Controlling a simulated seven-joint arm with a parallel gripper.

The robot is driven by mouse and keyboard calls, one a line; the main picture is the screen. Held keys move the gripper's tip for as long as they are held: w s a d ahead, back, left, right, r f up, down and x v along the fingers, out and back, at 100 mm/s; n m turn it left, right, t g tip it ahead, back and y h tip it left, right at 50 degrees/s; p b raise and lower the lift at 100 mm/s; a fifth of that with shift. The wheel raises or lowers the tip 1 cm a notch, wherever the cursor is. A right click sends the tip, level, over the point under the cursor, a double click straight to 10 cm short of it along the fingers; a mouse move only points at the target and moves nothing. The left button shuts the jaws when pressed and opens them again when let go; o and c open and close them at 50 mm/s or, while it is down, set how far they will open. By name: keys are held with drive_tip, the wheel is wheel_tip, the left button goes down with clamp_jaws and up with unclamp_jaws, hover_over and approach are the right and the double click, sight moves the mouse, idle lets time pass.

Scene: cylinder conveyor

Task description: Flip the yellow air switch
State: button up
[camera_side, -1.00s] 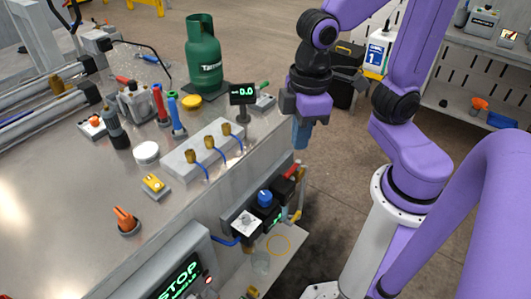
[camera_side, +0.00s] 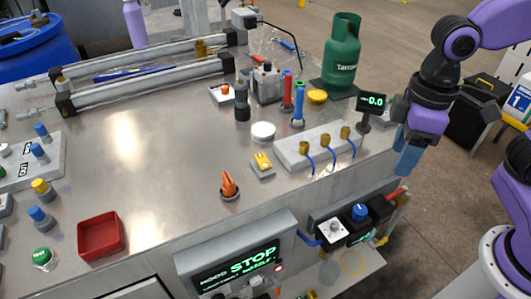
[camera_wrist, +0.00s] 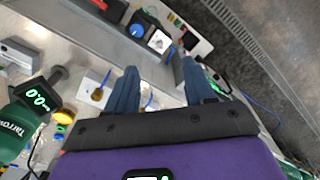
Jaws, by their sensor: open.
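In the side view, a small yellow switch (camera_side: 262,162) sits on a grey block on the steel bench top, between the orange knob and the white round cap. I take it for the yellow air switch; which way it is set is too small to tell. My gripper (camera_side: 405,165) hangs at the bench's right edge, fingers pointing down, well to the right of the switch. In the wrist view my gripper (camera_wrist: 160,85) has its two blue fingers apart with nothing between them. I cannot make out the switch in that view.
An orange knob (camera_side: 229,187), white cap (camera_side: 263,131) and grey block with brass fittings (camera_side: 320,150) surround the switch. A small display (camera_side: 371,101) and green gas bottle (camera_side: 341,55) stand near my gripper. A red tray (camera_side: 101,236) sits front left.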

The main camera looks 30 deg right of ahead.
sight(263, 160)
drive_tip(key=w+a+r+m, duration=0.3)
drive_tip(key=w+a+m, duration=0.2)
drive_tip(key=w+a, duration=0.45)
drive_tip(key=w+a+r+m, duration=0.35)
drive_tip(key=w+a, duration=0.45)
drive_tip(key=w, duration=0.3)
drive_tip(key=shift+m, duration=0.45)
drive_tip(key=f, duration=1.7)
drive_tip(key=shift+d+f, duration=0.2)
drive_tip(key=shift+f, duration=0.1)
